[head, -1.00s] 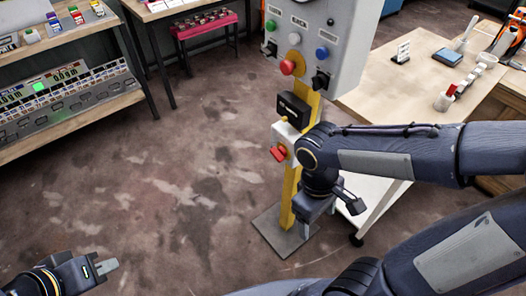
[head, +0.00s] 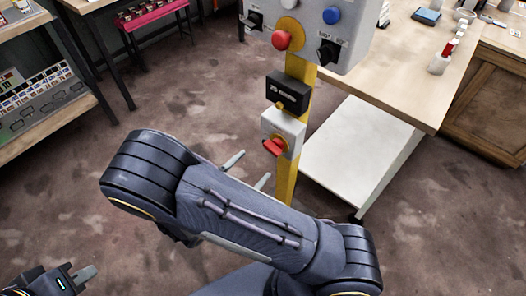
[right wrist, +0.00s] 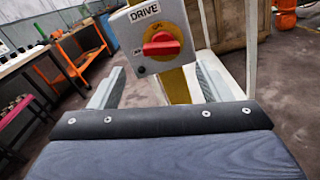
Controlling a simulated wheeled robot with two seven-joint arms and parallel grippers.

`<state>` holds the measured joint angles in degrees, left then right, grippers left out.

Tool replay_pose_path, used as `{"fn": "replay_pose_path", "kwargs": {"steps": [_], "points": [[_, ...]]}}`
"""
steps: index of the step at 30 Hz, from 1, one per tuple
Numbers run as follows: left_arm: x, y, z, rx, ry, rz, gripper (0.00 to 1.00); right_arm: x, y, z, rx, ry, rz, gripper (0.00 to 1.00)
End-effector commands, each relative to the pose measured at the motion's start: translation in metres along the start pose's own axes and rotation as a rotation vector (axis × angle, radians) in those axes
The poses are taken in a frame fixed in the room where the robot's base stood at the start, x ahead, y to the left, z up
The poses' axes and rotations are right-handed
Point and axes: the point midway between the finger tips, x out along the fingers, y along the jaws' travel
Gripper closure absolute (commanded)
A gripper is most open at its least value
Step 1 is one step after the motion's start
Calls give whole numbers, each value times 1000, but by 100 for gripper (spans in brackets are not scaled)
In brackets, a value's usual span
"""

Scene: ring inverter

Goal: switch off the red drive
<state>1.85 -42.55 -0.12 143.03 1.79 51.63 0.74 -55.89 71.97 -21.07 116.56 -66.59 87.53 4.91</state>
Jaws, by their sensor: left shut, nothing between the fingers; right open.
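The drive switch is a pale box (head: 290,128) on a yellow post, with a red rotary handle (head: 273,146). In the right wrist view, the box is labelled DRIVE, and its red handle (right wrist: 161,46) lies roughly level across a yellow disc; the small position marks are hard to read. My right gripper (head: 249,170) is open and empty, just left of and below the handle in the head view. In the right wrist view, its fingers (right wrist: 160,84) point towards the box, apart from the handle. My left gripper (head: 86,274) is shut and empty at the lower left.
Above the switch are a black box (head: 288,92) and a grey control panel (head: 350,40) with a red mushroom button (head: 281,40). A white cart (head: 350,150) and wooden table (head: 400,75) stand to the right. Floor left of the post is clear.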

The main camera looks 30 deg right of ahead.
Motion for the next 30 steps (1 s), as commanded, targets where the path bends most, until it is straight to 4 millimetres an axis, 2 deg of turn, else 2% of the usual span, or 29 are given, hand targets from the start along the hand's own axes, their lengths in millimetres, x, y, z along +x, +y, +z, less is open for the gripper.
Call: {"fn": "replay_pose_path", "kwargs": {"steps": [6,12,23,30], "points": [[0,0,0,0,0,0,100,37,-2,1,0,1,-9,29],[0,0,0,0,0,0,100,61,-2,0,0,2,-8,29],[0,0,0,0,0,0,100,68,-2,0,0,3,-7,29],[0,0,0,0,0,0,100,68,-2,0,0,3,-7,59]]}}
